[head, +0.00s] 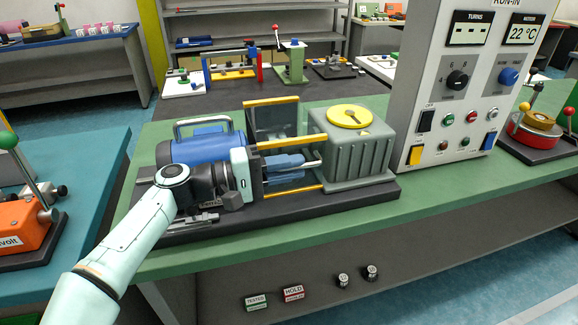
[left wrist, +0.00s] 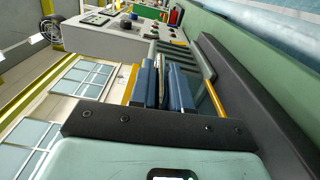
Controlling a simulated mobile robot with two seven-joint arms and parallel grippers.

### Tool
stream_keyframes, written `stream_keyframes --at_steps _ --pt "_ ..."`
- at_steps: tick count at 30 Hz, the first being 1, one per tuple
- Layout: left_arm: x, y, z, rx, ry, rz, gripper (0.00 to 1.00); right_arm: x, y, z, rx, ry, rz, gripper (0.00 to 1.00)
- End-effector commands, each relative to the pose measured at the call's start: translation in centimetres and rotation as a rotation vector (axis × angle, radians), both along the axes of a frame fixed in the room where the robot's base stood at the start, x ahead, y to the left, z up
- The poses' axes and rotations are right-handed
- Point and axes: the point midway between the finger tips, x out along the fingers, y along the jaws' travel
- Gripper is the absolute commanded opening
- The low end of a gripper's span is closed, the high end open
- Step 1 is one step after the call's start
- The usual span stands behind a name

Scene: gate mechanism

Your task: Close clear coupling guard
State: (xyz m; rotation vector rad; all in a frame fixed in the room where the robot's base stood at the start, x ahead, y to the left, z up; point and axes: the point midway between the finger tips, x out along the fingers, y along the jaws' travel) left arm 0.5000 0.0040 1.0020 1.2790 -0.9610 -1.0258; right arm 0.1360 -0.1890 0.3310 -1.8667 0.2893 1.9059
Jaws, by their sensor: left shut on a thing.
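The clear coupling guard, with yellow edge bars (head: 292,144), is between the blue motor (head: 200,147) and the grey ribbed gearbox (head: 355,150). A dark see-through panel (head: 272,122) with a yellow top bar stands upright behind. My left gripper (head: 287,163) reaches in from the left; its blue fingers lie between two yellow bars. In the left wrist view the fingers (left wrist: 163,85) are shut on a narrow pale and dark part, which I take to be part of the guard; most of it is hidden. A yellow bar runs on either side. My right gripper is out of view.
A dark base plate (head: 330,203) carries the motor and gearbox on the green bench (head: 440,195). A control cabinet (head: 455,90) stands close on the right. A yellow disc (head: 349,116) tops the gearbox. The bench front right is clear.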

Motion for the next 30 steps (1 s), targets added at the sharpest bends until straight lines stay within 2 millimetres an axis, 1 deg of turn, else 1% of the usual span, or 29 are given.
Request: stream_keyframes --at_steps 5,16,17,18,19,27,30 --pt "0.43 0.05 -0.52 0.0 0.002 0.0 0.0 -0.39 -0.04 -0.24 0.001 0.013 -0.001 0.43" --pt "0.57 0.07 -0.94 0.005 0.008 0.001 0.0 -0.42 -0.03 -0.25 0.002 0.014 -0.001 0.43" --pt "0.56 0.07 -0.97 0.005 0.009 0.001 0.2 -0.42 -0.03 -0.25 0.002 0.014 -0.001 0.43" --pt "0.57 0.06 -0.99 0.006 0.009 0.001 0.33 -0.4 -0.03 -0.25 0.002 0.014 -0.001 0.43" --pt "0.57 0.06 -0.99 0.005 0.009 0.001 0.38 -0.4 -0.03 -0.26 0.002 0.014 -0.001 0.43" --pt "0.5 0.09 -0.69 0.002 0.005 0.001 0.38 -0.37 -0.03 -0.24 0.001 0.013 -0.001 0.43" --pt "0.39 0.65 -0.65 0.002 0.005 0.003 0.38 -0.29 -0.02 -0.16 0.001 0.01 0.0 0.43"
